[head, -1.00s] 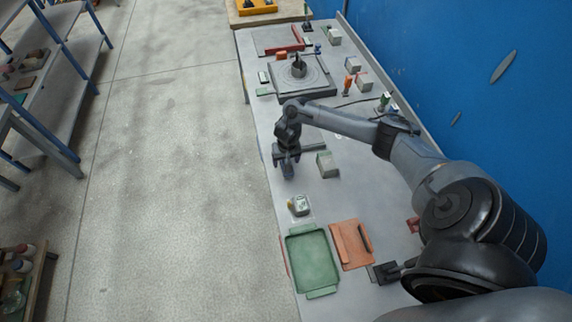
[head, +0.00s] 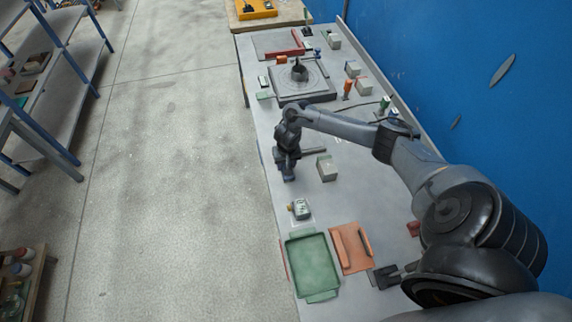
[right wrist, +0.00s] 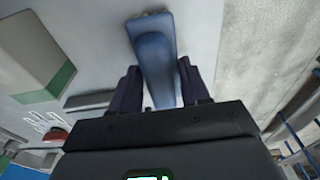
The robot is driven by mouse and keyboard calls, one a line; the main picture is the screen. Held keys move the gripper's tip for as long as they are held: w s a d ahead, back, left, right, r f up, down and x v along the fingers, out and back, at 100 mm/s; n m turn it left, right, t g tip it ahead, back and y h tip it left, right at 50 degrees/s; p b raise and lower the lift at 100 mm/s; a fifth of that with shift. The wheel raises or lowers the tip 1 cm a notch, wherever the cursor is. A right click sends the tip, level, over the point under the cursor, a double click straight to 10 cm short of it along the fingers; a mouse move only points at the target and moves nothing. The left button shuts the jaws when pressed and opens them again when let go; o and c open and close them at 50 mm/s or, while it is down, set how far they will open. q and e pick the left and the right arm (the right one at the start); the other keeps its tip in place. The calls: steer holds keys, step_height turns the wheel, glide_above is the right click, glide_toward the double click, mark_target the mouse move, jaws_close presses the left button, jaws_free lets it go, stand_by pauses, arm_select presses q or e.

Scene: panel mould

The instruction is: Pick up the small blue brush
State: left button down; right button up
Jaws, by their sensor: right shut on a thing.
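The small blue brush (right wrist: 155,62) lies between the two dark fingers of my right gripper (right wrist: 160,90) in the right wrist view. The gripper is shut on its blue body, and the wider end points away from the palm. In the head view my right gripper (head: 287,172) is over the left edge of the grey bench, with a bit of blue at its tip. I cannot tell whether the brush touches the bench top. My left gripper is not in view.
A grey block (head: 326,168) stands just right of the gripper. Nearer lie a small whitish container (head: 300,209), a green tray (head: 313,265) and an orange tray (head: 350,250). A turntable-like plate (head: 303,82) is farther back. A blue wall (head: 480,90) bounds the right side.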

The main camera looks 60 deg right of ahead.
steer(key=shift+r, duration=0.7)
step_height(320, 180, up, 3)
steer(key=shift+w+f+p, duration=0.1)
steer(key=shift+f+p, duration=0.05)
steer(key=shift+p, duration=0.3)
steer(key=s+a+r+p, duration=0.2)
steer(key=s+r, duration=0.4)
steer(key=s, duration=0.5)
steer(key=shift+s+a+r, duration=0.15)
steer(key=shift+a+r, duration=0.2)
steer(key=shift+a, duration=0.35)
steer(key=o, duration=0.5)
steer(key=shift+c, duration=1.2)
